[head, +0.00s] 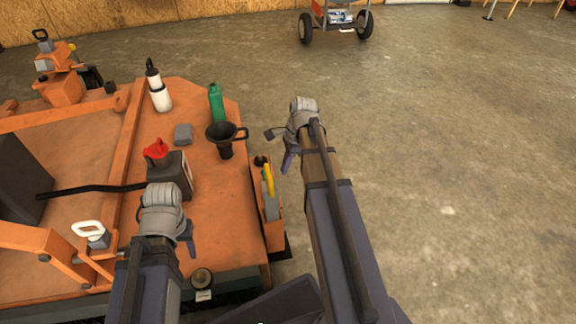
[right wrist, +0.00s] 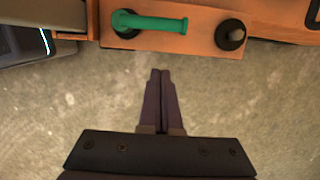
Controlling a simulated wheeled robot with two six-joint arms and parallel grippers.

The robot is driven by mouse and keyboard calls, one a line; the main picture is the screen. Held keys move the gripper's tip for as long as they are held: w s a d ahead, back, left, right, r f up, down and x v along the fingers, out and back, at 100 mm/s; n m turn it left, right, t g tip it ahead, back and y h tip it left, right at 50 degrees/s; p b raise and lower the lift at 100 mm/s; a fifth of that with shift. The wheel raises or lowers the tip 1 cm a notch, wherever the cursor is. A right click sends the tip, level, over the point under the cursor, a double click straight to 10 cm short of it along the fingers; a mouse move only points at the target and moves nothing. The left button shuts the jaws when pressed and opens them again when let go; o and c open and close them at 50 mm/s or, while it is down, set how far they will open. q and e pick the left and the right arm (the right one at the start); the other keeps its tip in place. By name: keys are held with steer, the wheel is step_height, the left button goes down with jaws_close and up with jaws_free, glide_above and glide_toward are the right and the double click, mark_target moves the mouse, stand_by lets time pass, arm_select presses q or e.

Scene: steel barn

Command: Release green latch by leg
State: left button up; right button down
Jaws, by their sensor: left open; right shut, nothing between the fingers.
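The green latch (right wrist: 150,24) is a rounded green bar lying across an orange plate at the top of the right wrist view. Its left end sits at a dark round pivot. A black knob (right wrist: 230,35) stands to its right on the same plate. My right gripper (right wrist: 160,72) is shut and empty, its fingertips pointing at the plate and apart from the latch in the picture. In the head view my right gripper (head: 287,163) is right of the orange machine. I cannot make out the green latch there. My left gripper (head: 190,246) is open over the machine's near part.
The concrete floor to the right is clear.

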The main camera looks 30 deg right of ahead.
arm_select(q)
steer(key=shift+f, duration=0.7)
arm_select(e)
steer(key=shift+w+a+f, duration=0.15)
steer(key=shift+a+f, duration=0.05)
steer(key=shift+a, duration=0.45)
steer(key=shift+w+a+f, duration=0.2)
steer(key=shift+a+f, duration=0.05)
steer(key=shift+a, duration=0.45)
steer(key=shift+w+a+f, duration=0.15)
steer(key=shift+a+f, duration=0.05)
steer(key=shift+a, duration=0.45)
